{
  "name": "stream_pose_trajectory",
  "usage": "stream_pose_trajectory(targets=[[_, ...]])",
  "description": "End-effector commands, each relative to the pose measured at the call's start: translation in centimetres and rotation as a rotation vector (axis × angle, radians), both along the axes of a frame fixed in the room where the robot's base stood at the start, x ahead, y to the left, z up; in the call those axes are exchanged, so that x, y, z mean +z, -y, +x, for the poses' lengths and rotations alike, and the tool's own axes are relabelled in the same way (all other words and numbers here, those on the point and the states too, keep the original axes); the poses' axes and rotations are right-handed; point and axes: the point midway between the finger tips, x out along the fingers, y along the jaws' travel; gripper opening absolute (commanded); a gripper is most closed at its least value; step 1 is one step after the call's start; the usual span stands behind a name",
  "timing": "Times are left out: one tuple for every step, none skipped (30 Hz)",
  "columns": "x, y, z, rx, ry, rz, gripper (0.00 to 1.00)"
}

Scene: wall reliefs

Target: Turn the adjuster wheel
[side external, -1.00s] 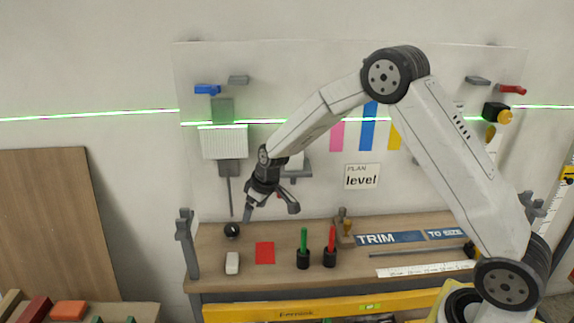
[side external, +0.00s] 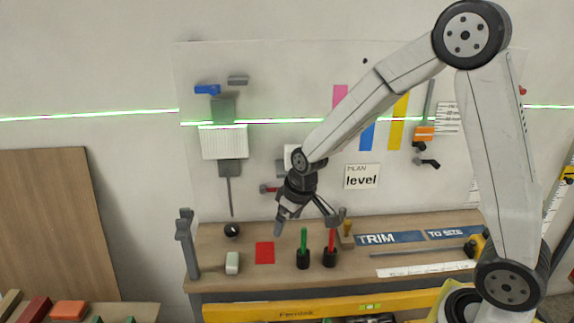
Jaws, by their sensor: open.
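A small dark round knob (side external: 232,230) with a light mark sits at the back left of the bench. It is the most wheel-like thing I see, but I cannot tell for sure that it is the adjuster wheel. My gripper (side external: 305,219) points down in front of the board, to the right of the knob and apart from it. It is open, with its fingers spread and nothing seen between them. In this view it is just above a green marker (side external: 304,238) and a red marker (side external: 331,241); the depth between them is unclear.
The bench (side external: 212,262) carries a red square (side external: 265,253), a whitish block (side external: 232,263) and a wood-handled stamp (side external: 346,228). A grey post (side external: 187,240) stands at its left end. The wall board holds an orange fitting (side external: 424,133) with black parts below.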

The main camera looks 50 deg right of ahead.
Motion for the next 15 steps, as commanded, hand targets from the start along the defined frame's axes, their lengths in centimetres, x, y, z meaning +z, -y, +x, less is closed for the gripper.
stream_pose_trajectory(targets=[[0.2,-0.1,-0.6,-0.004,-0.001,-0.001,1.00],[0.2,-0.1,-1.0,-0.007,-0.002,-0.002,1.00],[0.2,-0.1,-1.4,-0.011,-0.004,-0.002,1.00],[0.3,-0.1,-1.7,-0.014,-0.004,-0.002,1.00],[0.3,-0.2,-1.9,-0.016,-0.005,-0.002,1.00],[0.3,-0.2,-2.2,-0.018,-0.007,-0.003,1.00],[0.3,-0.2,-2.4,-0.019,-0.007,-0.003,1.00],[0.4,-0.2,-2.6,-0.021,-0.008,-0.003,1.00],[0.4,-0.2,-2.8,-0.023,-0.009,-0.003,1.00],[0.4,-0.2,-2.9,-0.024,-0.009,-0.003,1.00],[0.4,-0.2,-3.0,-0.025,-0.010,-0.003,1.00],[0.4,-0.2,-3.1,-0.026,-0.010,-0.003,1.00],[0.4,-0.2,-3.2,-0.027,-0.010,-0.003,1.00],[0.4,-0.2,-3.2,-0.027,-0.010,-0.003,1.00],[0.4,-0.2,-3.2,-0.028,-0.011,-0.003,1.00]])
